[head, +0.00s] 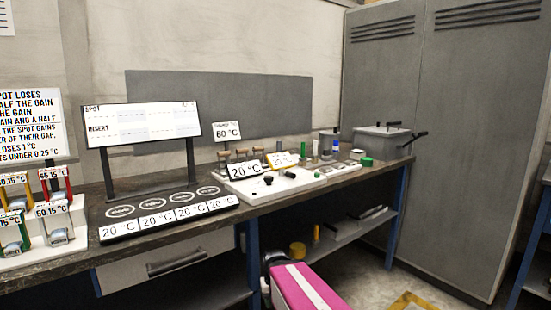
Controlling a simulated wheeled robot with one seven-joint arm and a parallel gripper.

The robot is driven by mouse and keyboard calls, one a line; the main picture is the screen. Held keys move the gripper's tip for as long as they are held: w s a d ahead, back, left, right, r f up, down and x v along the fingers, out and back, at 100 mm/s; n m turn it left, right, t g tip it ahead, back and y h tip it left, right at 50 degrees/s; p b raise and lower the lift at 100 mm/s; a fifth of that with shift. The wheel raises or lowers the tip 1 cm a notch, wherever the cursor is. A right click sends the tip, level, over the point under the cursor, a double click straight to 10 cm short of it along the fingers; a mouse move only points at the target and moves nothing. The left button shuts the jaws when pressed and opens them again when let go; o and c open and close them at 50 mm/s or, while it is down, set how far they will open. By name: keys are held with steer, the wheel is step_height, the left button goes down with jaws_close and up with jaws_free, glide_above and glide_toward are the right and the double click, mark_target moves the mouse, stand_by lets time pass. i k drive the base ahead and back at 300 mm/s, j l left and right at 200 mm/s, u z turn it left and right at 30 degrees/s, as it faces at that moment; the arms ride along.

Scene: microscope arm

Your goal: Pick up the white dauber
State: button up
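No object is clear enough to name for certain as the white dauber. Several small upright pieces stand at the far right part of the bench, among them a pale grey-white cylinder (326,149) and a blue-and-white one (336,144). Several brown-handled pieces (241,156) stand behind the 20 °C signs. A white tray (290,186) holds small dark, white and green parts. I cannot tell which of these, if any, is the dauber.
The dark bench (190,222) runs along the wall. A black panel with rings (165,207) and a white stand with coloured clips (40,238) occupy its left. A grey box (382,142) stands near the right end.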

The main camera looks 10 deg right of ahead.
mark_target(315, 157)
steer(key=i+l+u, duration=0.1)
steer(key=l+u, duration=1.35)
steer(key=k, duration=0.05)
